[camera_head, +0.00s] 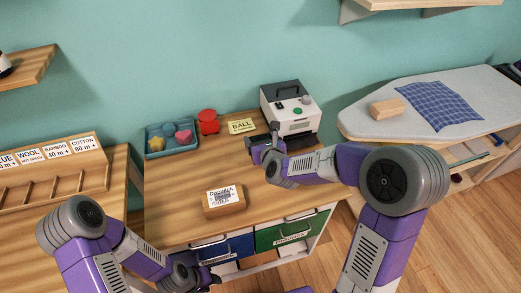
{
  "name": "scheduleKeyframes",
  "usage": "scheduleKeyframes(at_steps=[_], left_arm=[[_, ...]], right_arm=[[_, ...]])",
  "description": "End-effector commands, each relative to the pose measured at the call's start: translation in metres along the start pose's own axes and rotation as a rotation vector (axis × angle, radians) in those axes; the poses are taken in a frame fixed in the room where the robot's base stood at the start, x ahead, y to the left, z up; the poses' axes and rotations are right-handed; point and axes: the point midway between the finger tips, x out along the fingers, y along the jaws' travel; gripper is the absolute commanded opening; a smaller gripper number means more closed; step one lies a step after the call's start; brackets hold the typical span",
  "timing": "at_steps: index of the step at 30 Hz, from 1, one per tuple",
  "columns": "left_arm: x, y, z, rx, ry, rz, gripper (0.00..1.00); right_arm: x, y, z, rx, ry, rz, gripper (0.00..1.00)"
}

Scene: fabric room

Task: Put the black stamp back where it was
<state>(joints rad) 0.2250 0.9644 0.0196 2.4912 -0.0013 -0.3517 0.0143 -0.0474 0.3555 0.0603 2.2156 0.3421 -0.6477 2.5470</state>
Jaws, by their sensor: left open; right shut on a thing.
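My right gripper (262,146) is at the back right of the wooden desk, in front of the white and grey machine. It is shut on a small dark thing, which I take to be the black stamp; the fingers and arm mostly hide it, so its shape is unclear. My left gripper (208,278) is low at the desk's front edge, by the blue drawer. It is open and holds nothing I can see. A red knobbed object (208,122) stands at the back of the desk, beside the blue tray.
The blue tray (154,153) holds small coloured shapes. A yellow card (241,126) reads "BALL". A labelled wooden block (223,198) lies near the desk's front. The machine (287,99) stands at the back right. The desk's left middle is clear. An ironing board (362,127) is on the right.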

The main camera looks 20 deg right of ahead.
Motion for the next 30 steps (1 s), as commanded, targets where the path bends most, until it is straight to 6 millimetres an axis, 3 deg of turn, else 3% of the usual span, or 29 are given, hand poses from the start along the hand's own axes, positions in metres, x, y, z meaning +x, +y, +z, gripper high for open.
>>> scheduleKeyframes(at_steps=[8, 20, 21, 24, 30], left_arm=[[0.012, -0.004, -0.001, 0.0, 0.001, 0.0, 0.43], [0.016, -0.006, -0.001, 0.0, 0.001, 0.0, 0.43], [0.015, -0.005, -0.001, 0.0, 0.001, 0.0, 0.43], [0.014, -0.005, -0.001, 0.0, 0.001, 0.0, 0.43], [0.014, -0.005, -0.001, 0.0, 0.001, 0.0, 0.43]], right_arm=[[0.014, 0.0, -0.033, -0.001, 0.002, -0.001, 0.46], [0.015, -0.001, -0.036, 0.0, -0.001, -0.001, 0.46], [0.014, -0.001, -0.035, 0.0, 0.0, -0.001, 0.84], [0.014, 0.0, -0.035, 0.0, 0.0, -0.001, 1.0], [0.014, 0.0, -0.035, 0.0, 0.0, -0.001, 1.0]])
